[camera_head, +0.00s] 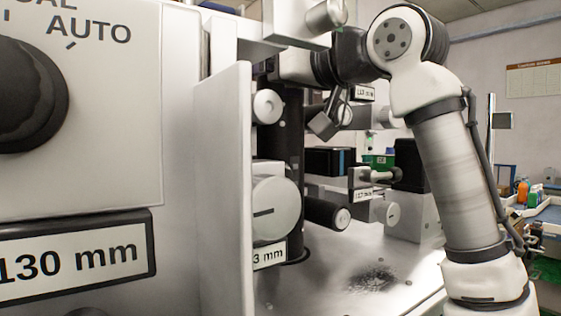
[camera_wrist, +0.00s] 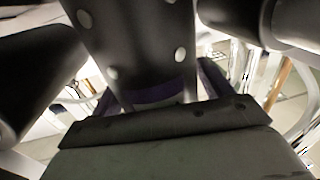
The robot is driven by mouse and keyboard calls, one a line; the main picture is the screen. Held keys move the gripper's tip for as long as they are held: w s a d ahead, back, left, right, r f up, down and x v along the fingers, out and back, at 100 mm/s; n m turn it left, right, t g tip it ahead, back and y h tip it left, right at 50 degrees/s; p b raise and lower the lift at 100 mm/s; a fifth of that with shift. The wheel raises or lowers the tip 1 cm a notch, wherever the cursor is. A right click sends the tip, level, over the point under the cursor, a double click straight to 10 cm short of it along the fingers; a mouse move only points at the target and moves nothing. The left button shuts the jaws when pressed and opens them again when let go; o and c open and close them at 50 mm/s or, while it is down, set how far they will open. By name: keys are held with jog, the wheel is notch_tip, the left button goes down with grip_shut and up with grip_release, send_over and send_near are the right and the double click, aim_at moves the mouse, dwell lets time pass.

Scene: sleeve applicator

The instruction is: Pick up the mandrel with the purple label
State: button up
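In the wrist view, the dark body of my gripper (camera_wrist: 160,128) spans the bottom. Just above it, a dark column with pale round bolts (camera_wrist: 135,45) rises to the top edge. A dim purple band (camera_wrist: 158,93) crosses the column's lower end, close to the gripper. I cannot tell whether this is the mandrel's purple label. No fingertips show clearly, so the grip is hidden. In the head view, my arm reaches left into the machine, and its end is largely hidden behind machine parts. No purple label is readable there.
In the head view, a large panel with a black knob (camera_head: 28,95) and a 130 mm label (camera_head: 70,262) fills the left. A pale upright plate (camera_head: 228,180) stands beside a dark post (camera_head: 283,140). Horizontal rollers, including one dark roller (camera_head: 322,212), crowd the space above the machine deck (camera_head: 330,285).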

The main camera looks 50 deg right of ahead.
grip_shut()
dwell(0.3)
jog(key=shift+r, duration=0.2)
